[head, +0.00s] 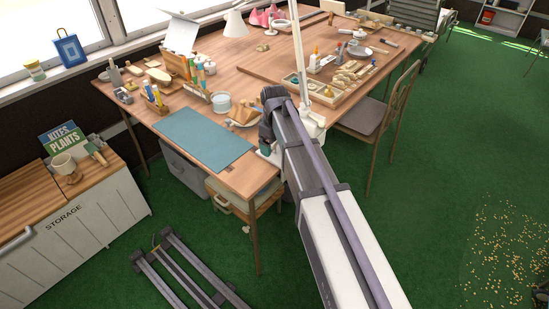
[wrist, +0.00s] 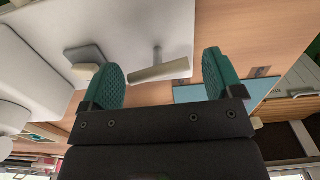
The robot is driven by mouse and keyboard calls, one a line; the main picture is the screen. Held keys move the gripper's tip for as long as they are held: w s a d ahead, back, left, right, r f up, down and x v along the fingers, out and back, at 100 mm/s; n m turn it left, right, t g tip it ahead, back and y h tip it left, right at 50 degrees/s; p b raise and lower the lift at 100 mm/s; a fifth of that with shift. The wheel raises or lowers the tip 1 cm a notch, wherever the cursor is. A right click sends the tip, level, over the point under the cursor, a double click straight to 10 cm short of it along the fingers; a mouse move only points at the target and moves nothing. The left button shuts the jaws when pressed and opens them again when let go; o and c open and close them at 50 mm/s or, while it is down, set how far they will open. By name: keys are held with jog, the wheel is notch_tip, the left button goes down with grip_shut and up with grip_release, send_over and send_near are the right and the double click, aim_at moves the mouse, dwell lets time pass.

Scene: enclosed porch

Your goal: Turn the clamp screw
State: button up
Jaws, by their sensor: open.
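The clamp screw (wrist: 160,71) shows in the wrist view as a short stem with a pale crossbar handle. It sits against the white clamp body (wrist: 120,28). My gripper (wrist: 164,77) is open, with one green textured fingertip to each side of the crossbar, and clear gaps show between them. In the head view the white clamp (head: 313,124) is at the table's near edge, at the foot of a white pole. My arm and dark wrist cover much of that spot. The screw is hidden there, and only a bit of green fingertip (head: 265,149) shows.
The wooden table (head: 225,75) holds a teal mat (head: 204,138), a tray of wooden pieces (head: 325,92) and many small craft items. A chair (head: 372,119) stands to the right of my arm. A drawer (head: 236,200) hangs under the near corner.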

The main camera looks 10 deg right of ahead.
jog(key=shift+f, duration=0.75)
jog(key=shift+r, duration=0.15)
jog(key=c, duration=0.6)
jog(key=shift+c, duration=0.2)
jog(key=shift+m, duration=0.3)
